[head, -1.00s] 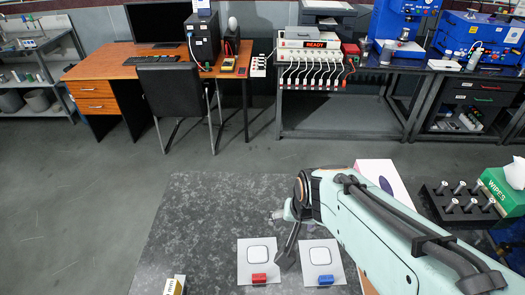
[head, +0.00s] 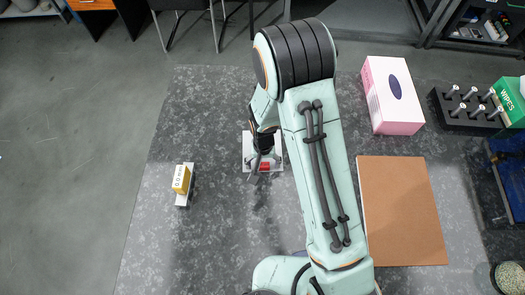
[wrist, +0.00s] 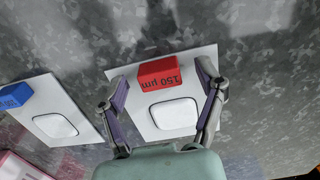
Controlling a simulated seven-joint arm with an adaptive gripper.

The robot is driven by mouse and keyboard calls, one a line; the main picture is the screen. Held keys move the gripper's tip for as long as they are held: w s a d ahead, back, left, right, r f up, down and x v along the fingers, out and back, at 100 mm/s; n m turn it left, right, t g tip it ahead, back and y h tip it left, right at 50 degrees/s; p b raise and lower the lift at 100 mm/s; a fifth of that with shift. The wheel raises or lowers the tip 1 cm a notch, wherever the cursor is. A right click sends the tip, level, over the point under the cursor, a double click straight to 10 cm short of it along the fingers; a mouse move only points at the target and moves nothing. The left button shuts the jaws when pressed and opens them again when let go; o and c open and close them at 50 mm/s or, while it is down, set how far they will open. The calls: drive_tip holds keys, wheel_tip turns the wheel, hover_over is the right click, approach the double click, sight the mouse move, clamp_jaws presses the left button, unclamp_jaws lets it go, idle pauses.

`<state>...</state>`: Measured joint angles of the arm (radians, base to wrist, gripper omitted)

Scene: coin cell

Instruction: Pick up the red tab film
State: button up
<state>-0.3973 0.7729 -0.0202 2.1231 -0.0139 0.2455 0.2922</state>
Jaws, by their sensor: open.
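The red tab film is a white square sheet (wrist: 203,62) with a raised rounded square and a red block marked "150 µm" (wrist: 158,74) along one edge. It lies flat on the speckled grey table, and in the head view the sheet (head: 247,148) is partly covered by my gripper. My gripper (wrist: 162,77) is open, with one finger on each side of the red block in the wrist view. Its fingers appear apart from the block; their height above the sheet is unclear. In the head view my gripper (head: 263,157) is over the film.
A similar blue tab film (wrist: 72,110) lies to the left in the wrist view; my arm hides it in the head view. A yellow gauge (head: 181,180) stands left, with clear table around it. A brown board (head: 400,212) and pink box (head: 391,95) are right.

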drive_tip(key=c, duration=1)
